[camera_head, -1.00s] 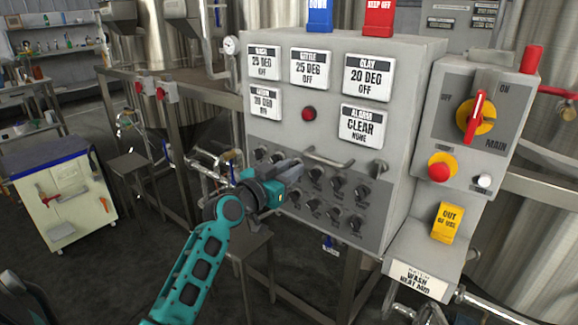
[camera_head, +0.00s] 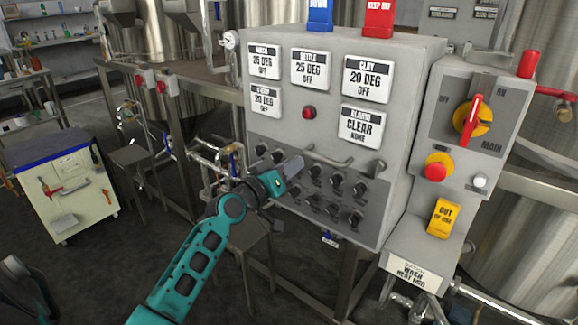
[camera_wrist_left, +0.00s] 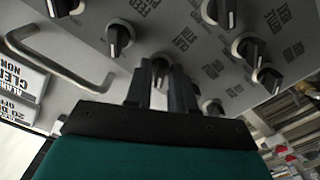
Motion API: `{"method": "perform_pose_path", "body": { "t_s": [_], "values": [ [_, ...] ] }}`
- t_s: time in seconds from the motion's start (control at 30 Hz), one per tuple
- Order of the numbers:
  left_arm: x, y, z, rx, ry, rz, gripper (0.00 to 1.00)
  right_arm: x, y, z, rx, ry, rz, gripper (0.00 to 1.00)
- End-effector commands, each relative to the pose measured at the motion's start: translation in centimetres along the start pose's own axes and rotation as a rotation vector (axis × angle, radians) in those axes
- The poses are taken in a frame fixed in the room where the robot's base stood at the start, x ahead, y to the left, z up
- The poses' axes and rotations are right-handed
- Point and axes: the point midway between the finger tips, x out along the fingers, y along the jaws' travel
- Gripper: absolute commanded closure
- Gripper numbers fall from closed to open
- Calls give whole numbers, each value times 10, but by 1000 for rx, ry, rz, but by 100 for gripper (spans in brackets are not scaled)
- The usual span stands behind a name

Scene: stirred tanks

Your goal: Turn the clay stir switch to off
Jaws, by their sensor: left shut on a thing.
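The grey control panel holds rows of black rotary switches (camera_head: 337,183) on a darker plate. My left gripper (camera_head: 297,165) is at the upper left of these rows, fingers toward the panel. In the left wrist view its two dark fingers (camera_wrist_left: 161,88) are shut on a black switch knob (camera_wrist_left: 160,68), partly hidden between them. The clay display (camera_head: 368,80) above reads 20 DEG, OFF. My right gripper is not in view.
A bar handle (camera_head: 343,161) sticks out from the panel to the right of the gripper, and other knobs (camera_wrist_left: 118,38) stand close by. A red main switch (camera_head: 472,118) and a red button (camera_head: 436,170) are on the box at right. A stool (camera_head: 250,235) stands below.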

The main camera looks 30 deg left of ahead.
Motion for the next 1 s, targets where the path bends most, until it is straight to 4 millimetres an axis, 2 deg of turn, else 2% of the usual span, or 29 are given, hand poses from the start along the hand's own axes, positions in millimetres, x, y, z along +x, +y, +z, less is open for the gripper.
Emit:
{"method": "perform_pose_path", "body": {
  "t_s": [0.4, 0.43, 0.53, 0.83, 1.0],
  "values": [
    [0, 0, 1, -10, -2, 0, 100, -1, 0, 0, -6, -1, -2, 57],
    [0, 0, 1, -10, -2, 0, 74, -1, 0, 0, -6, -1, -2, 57],
    [0, 0, 1, -9, -2, 0, 65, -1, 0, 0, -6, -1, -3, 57],
    [-2, 0, 0, -8, -1, 0, 64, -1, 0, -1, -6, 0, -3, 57],
    [-17, -1, 1, -6, -1, -1, 64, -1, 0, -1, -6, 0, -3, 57]
  ]
}}
